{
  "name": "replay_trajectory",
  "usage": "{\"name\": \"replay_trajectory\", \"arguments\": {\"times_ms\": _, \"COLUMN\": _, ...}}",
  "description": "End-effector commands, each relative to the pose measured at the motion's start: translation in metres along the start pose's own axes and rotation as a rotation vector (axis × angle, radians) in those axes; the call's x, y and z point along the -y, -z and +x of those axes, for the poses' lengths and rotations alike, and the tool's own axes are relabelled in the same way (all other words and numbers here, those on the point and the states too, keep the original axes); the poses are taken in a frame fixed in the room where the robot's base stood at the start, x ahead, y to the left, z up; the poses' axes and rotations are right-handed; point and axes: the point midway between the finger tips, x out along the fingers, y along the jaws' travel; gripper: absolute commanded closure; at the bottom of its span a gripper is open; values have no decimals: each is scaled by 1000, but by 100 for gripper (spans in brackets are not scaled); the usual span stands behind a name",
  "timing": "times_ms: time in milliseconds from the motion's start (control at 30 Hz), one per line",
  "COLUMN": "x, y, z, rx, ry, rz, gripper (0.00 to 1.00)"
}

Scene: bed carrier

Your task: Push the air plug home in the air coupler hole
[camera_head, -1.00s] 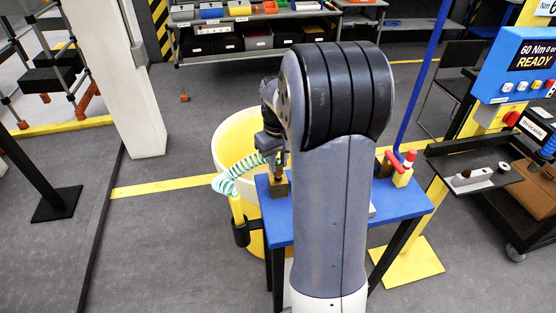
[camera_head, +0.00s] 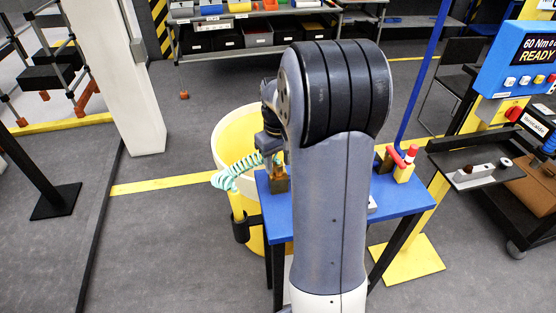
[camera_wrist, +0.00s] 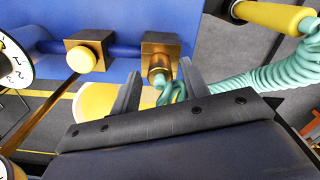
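The air coupler is a brass block (camera_wrist: 161,45) on the blue table, in the upper middle of the wrist view; it also shows in the head view (camera_head: 279,183). The air plug (camera_wrist: 159,76), a gold and teal piece with a teal coiled hose (camera_wrist: 235,90), sits at the block's near face. How deep it is in the hole I cannot tell. My gripper (camera_wrist: 160,70) has its two dark fingers apart, one on each side of the plug, with gaps visible. In the head view my arm hides most of the gripper.
A second brass block with a yellow knob (camera_wrist: 90,55) stands left of the coupler in the wrist view. A yellow handle (camera_wrist: 270,15) is at upper right.

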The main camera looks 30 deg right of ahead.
Motion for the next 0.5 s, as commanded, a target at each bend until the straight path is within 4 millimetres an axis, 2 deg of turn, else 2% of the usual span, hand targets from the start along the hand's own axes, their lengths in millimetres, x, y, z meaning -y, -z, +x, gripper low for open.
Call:
{"name": "replay_trajectory", "arguments": {"times_ms": 333, "x": 0, "y": 0, "z": -2, "rx": 0, "ry": 0, "rz": 0, "gripper": 51}}
{"name": "replay_trajectory", "arguments": {"times_ms": 500, "x": 0, "y": 1, "z": -24, "rx": -5, "ry": -2, "rz": 0, "gripper": 51}}
